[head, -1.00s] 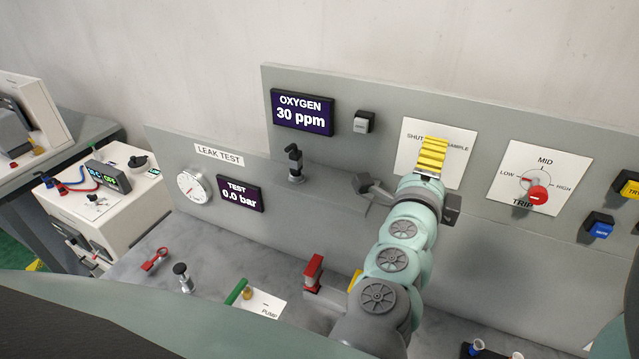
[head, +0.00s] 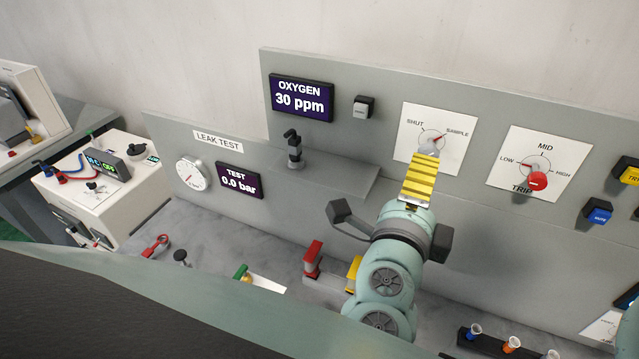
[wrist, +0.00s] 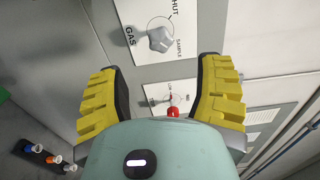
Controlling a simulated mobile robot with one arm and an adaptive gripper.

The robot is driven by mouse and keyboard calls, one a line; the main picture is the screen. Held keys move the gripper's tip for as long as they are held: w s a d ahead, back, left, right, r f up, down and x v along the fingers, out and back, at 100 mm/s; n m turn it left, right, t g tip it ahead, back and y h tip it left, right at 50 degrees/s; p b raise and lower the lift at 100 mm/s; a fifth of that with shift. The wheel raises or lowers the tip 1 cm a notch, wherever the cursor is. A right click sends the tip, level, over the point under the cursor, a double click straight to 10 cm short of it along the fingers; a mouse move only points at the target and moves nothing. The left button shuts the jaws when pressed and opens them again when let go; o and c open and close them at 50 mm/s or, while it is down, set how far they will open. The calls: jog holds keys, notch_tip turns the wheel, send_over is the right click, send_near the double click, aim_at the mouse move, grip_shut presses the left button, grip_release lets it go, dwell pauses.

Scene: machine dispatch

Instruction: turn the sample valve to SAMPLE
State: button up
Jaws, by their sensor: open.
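The sample valve is a grey knob (head: 428,147) on a white plate (head: 407,150) marked SHUT and SAMPLE. Its lower part is partly hidden by my gripper in the head view. The wrist view shows the knob (wrist: 160,39) on its plate, beyond the gap between my fingers. I cannot tell for certain which mark it points to. My gripper (head: 421,178) has yellow ribbed fingers and sits just below and in front of the knob. In the wrist view my gripper (wrist: 163,68) is open and empty, with its fingers wide apart and clear of the knob.
To the right is the TRIP selector with a red knob (head: 537,181). The OXYGEN display (head: 301,97) reads 30 ppm, with a small button (head: 363,106) beside it. A black-handled valve (head: 293,148) stands on the ledge to the left. Several coloured vials stand at the lower right.

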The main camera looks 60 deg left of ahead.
jog(key=shift+s+d, duration=0.15)
jog(key=shift+s, duration=0.3)
dwell(0.4)
